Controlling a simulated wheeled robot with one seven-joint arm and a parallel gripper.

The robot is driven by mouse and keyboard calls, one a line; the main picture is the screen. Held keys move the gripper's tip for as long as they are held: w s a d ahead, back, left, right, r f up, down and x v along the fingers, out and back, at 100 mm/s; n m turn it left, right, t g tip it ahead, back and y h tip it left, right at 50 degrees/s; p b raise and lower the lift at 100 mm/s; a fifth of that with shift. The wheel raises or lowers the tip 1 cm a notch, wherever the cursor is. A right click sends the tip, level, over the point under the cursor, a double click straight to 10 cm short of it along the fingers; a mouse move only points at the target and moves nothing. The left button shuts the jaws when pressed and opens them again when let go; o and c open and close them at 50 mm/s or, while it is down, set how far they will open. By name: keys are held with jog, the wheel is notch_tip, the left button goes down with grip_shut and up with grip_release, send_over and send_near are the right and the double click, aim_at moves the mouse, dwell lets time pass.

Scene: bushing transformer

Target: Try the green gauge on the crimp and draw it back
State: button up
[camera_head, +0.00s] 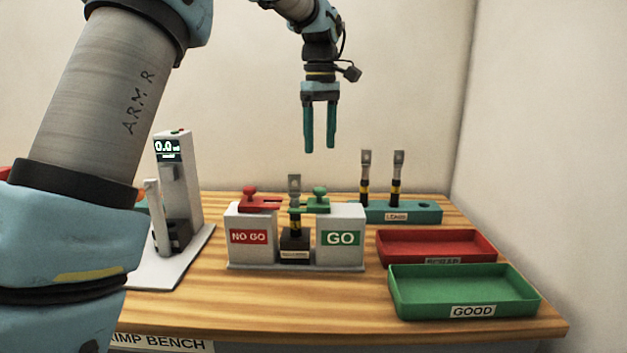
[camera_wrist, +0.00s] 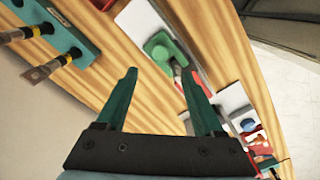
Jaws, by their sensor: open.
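The green gauge (camera_head: 319,198), a flat plate with a round knob, lies on the white GO block (camera_head: 341,250). Its left end reaches across to the upright crimped lead (camera_head: 295,188); I cannot tell whether it surrounds the crimp. The lead has a grey lug on top and stands in a dark holder (camera_head: 295,243) between the blocks. The green gauge also shows in the wrist view (camera_wrist: 160,47). My gripper (camera_head: 320,148) is open and empty, pointing down well above the gauge and lead. In the wrist view its fingers (camera_wrist: 160,90) are apart, and one partly hides the fixture.
The red gauge (camera_head: 260,200) sits on the NO GO block (camera_head: 249,253). A teal rack (camera_head: 425,215) with two leads stands behind right. Red tray (camera_head: 395,248) and green GOOD tray (camera_head: 415,308) lie right. A display device (camera_head: 180,190) stands left, partly hidden by my arm.

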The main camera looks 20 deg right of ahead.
aim_at(321, 188)
notch_tip(321, 188, down, 11)
jog(key=shift+r+p, duration=0.15)
jog(key=shift+p, duration=1)
grip_shut()
jog(key=shift+d, duration=0.1)
dwell(0.6)
